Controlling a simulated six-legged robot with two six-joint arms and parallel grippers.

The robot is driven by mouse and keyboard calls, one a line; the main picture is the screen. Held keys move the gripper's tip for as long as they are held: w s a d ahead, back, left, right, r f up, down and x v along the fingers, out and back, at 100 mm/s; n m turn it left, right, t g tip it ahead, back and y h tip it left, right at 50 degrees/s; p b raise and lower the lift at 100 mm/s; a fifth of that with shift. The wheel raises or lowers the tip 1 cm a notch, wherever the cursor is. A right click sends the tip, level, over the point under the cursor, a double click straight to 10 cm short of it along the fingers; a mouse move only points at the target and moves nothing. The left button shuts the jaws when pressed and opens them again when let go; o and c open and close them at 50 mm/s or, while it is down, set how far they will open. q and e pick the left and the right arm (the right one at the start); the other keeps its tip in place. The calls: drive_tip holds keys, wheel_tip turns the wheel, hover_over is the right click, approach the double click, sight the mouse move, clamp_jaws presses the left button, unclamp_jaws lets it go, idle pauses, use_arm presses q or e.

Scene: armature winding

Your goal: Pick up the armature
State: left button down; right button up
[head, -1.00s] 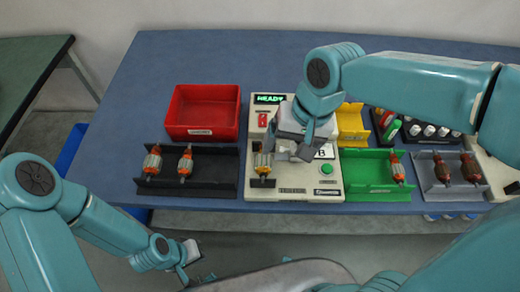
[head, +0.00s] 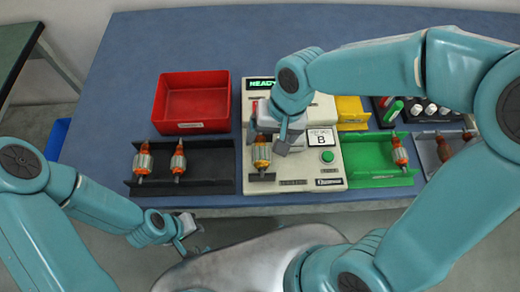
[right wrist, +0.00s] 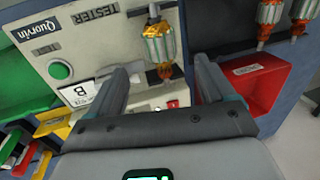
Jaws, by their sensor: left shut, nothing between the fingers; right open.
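In the right wrist view the same armature (right wrist: 159,45) lies ahead of the fingers. My right gripper (head: 284,142) is open and empty above the tester, just right of this armature. In the right wrist view my right gripper (right wrist: 163,82) has its fingers apart, with the armature beyond the gap. Two more armatures (head: 143,161) (head: 178,161) sit in the black tray (head: 212,174). My left gripper (head: 188,230) is shut and empty, in front of the table edge.
A red bin (head: 192,102) stands behind the black tray. A green tray (head: 372,165) right of the tester holds an armature (head: 399,153). The tester display (head: 262,83) reads READY. The table's left back (head: 130,60) is clear.

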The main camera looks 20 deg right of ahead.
sight(264, 151)
drive_tip(key=shift+x, duration=0.75)
drive_tip(key=shift+s+a+f, duration=0.25)
drive_tip(key=shift+s+f, duration=0.1)
drive_tip(key=shift+s, duration=0.2)
drive_tip(key=f, duration=0.2)
drive_tip(key=w+f, duration=0.1)
drive_tip(key=f, duration=0.1)
drive_tip(key=shift+w+a+f, duration=0.1)
drive_tip(key=shift+a, duration=0.2)
drive_tip(key=shift+a+f, duration=0.1)
drive_tip(key=shift+f, duration=0.2)
drive_tip(key=shift+a, duration=0.1)
drive_tip(key=shift+f, duration=0.1)
drive_tip(key=c, duration=1.4)
